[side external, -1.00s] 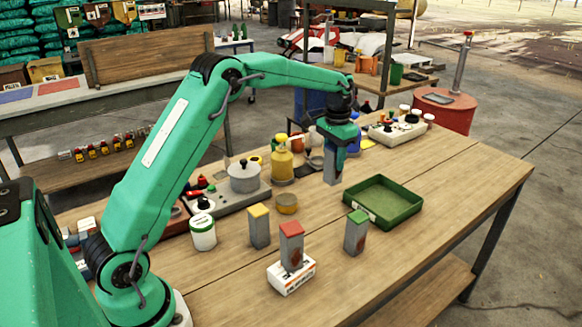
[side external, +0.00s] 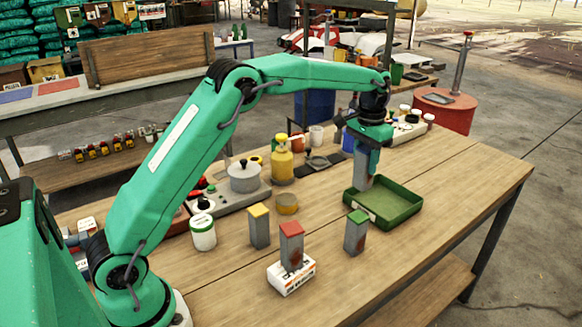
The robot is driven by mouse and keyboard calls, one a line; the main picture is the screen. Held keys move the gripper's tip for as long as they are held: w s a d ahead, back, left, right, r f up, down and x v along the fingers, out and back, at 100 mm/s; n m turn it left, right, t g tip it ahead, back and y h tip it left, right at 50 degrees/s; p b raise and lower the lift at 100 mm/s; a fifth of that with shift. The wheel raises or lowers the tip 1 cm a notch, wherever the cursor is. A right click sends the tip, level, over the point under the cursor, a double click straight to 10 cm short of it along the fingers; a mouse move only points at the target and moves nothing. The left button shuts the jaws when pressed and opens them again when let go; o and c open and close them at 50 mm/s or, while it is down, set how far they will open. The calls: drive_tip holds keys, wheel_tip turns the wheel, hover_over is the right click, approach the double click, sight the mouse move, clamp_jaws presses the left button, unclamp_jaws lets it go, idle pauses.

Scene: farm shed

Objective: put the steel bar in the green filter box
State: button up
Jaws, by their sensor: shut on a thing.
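My gripper (side external: 367,153) is shut on a grey steel bar (side external: 361,178), which hangs upright below the jaws. The bar's upper end is hidden by the jaws. The green filter box (side external: 398,222) is a shallow, open tray on the wooden bench. The bar's lower end overlaps the box's back left corner in the picture. I cannot tell whether it is above the floor of the box or touching it. The visible floor of the box is empty.
Grey blocks with a yellow top (side external: 259,228), a red top (side external: 291,248) and a green top (side external: 355,234) stand in front. The red-topped one is on a white carton (side external: 291,277). A yellow bottle (side external: 282,162) and a pot (side external: 244,177) stand left. The bench right of the box is clear.

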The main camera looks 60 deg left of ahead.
drive_tip(key=d+r, duration=0.3)
drive_tip(key=d, duration=0.6)
drive_tip(key=w+a+f, duration=0.6)
drive_tip(key=a+f, duration=0.1)
drive_tip(key=a, duration=0.3)
drive_tip(key=shift+f, duration=0.15)
drive_tip(key=shift+f, duration=2)
drive_tip(key=shift+f, duration=0.6)
drive_tip(key=o, duration=1.2)
drive_tip(key=shift+c, duration=0.2)
